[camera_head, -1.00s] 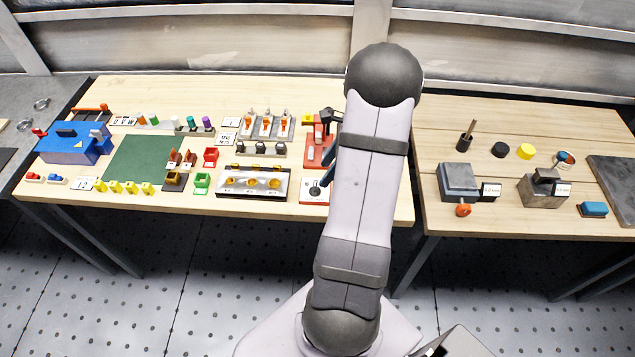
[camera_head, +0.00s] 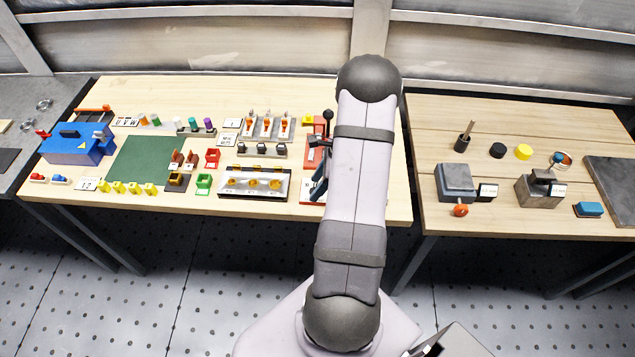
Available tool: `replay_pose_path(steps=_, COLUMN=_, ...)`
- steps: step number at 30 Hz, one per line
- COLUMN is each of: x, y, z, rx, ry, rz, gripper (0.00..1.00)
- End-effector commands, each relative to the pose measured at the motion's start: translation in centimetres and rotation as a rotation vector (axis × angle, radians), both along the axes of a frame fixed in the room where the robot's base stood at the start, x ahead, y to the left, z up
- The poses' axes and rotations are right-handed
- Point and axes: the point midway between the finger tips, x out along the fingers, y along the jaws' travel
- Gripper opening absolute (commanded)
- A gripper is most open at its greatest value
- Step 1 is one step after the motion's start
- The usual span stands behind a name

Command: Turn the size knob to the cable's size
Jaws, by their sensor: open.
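My arm stands across the right end of the left bench and hides much of the red device (camera_head: 311,158) there. A black lever with a ball top (camera_head: 327,115) rises beside the arm at this device. The size knob's pale plate (camera_head: 305,198) shows only as a sliver at the bench's front edge. The knob itself is hidden or cannot be told apart from dark parts in front of it. A dark blue-grey part of my gripper (camera_head: 319,186) shows left of the arm, over the plate. My gripper is open. I cannot make out the cable or its size.
A tray with round yellow parts (camera_head: 254,184) lies just left of the gripper. Behind it stand several orange-tipped fixtures (camera_head: 267,125). A green mat (camera_head: 146,160) and a blue box (camera_head: 77,146) are farther left. The second bench (camera_head: 423,137) is across a gap to the right.

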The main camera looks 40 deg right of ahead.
Motion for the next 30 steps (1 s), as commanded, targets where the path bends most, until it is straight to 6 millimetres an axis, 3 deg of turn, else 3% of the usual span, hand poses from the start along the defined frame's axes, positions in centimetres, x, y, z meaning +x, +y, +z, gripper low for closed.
replay_pose_path(steps=5, x=0.02, y=-0.02, z=0.00, rx=-0.001, ry=-0.001, rz=0.000, gripper=0.45)
replay_pose_path(steps=10, x=0.02, y=-0.03, z=0.02, rx=-0.001, ry=-0.001, rz=0.000, gripper=0.05)
replay_pose_path(steps=20, x=0.06, y=-0.10, z=0.02, rx=-0.001, ry=-0.001, rz=0.024, gripper=0.04)
replay_pose_path(steps=30, x=0.20, y=-0.23, z=-0.07, rx=-0.002, ry=-0.001, rz=0.209, gripper=0.04)
